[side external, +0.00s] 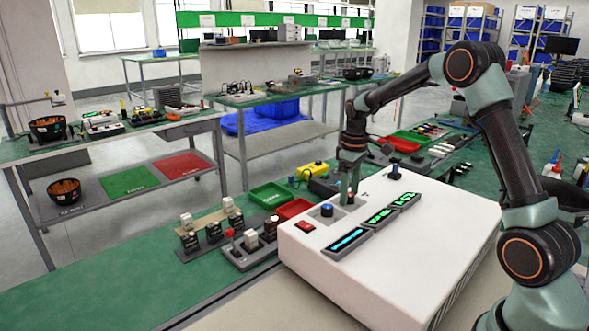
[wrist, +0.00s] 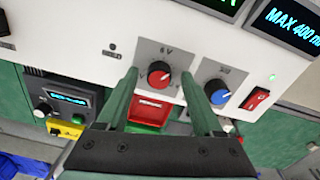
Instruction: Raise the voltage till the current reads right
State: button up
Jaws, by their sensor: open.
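The white power supply box (side external: 385,250) stands on the green bench, with three lit displays (side external: 378,217) on top. Their exact readings are too small or cut off to tell; the nearest in the wrist view reads MAX 400 m-something (wrist: 290,24). The red knob (wrist: 159,74) sits on a grey plate marked V. My gripper (wrist: 160,78) is open, its two fingers on either side of the red knob; I cannot tell if they touch it.
A red rocker switch (wrist: 256,98) and a lit green lamp (wrist: 271,77) lie past the blue knob. A green tray (side external: 270,195) and a red tray (side external: 294,209) sit beside the box.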

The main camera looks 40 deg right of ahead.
aim_at(349, 195)
grip_shut()
jog(key=shift+a+m, duration=0.15)
jog(key=shift+m, duration=1.65)
grip_release()
jog(key=shift+r, duration=0.1)
notch_tip(349, 195, up, 12)
